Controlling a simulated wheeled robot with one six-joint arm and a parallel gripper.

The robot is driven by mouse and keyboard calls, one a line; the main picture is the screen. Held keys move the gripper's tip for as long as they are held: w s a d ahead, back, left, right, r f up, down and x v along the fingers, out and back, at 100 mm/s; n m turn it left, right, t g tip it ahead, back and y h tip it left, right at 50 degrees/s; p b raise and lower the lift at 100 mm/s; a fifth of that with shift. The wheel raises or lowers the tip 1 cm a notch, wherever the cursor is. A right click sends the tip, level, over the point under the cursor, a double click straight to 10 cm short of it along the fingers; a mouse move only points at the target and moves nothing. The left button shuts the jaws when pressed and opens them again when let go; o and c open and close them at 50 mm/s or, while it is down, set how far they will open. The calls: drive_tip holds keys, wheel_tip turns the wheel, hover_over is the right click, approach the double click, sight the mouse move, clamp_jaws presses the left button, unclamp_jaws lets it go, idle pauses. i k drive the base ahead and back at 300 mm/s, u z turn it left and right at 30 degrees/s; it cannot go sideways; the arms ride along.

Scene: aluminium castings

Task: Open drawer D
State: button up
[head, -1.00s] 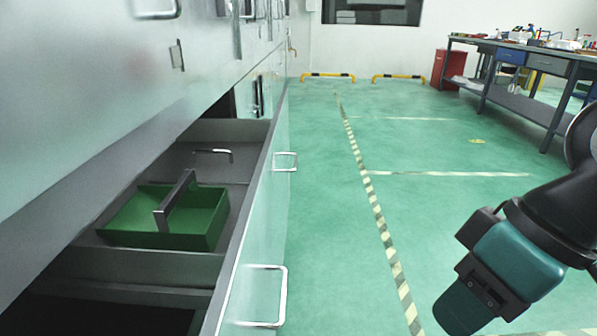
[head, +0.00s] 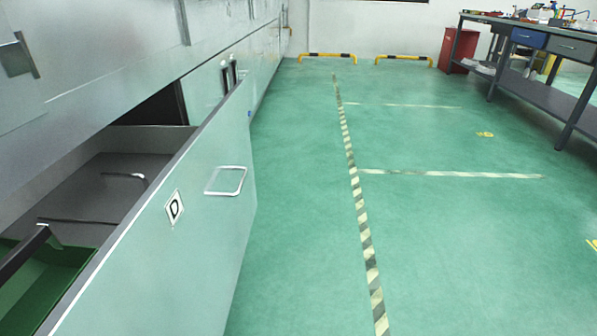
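Drawer D (head: 205,235) stands pulled out from the cabinet wall at the left of the head view. Its pale front carries a white label with the letter D (head: 174,208) and a metal loop handle (head: 226,181). Inside lie a green tray (head: 45,285) with a dark carrying bar, cut off by the left edge, and a thin dark handle-like piece (head: 124,177). My gripper is not in view, and nothing is seen touching the handle.
The cabinet wall (head: 110,60) runs along the left. Open green floor (head: 300,200) with a striped line (head: 352,180) lies to the right. A workbench (head: 540,85) and red bin (head: 458,50) stand at the back right, with yellow-black barriers (head: 327,57) at the far wall.

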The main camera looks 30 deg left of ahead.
sight(172, 266)
drive_tip(key=i, duration=0.75)
drive_tip(key=u, duration=0.7)
drive_tip(key=i, duration=0.45)
drive_tip(key=u, duration=0.45)
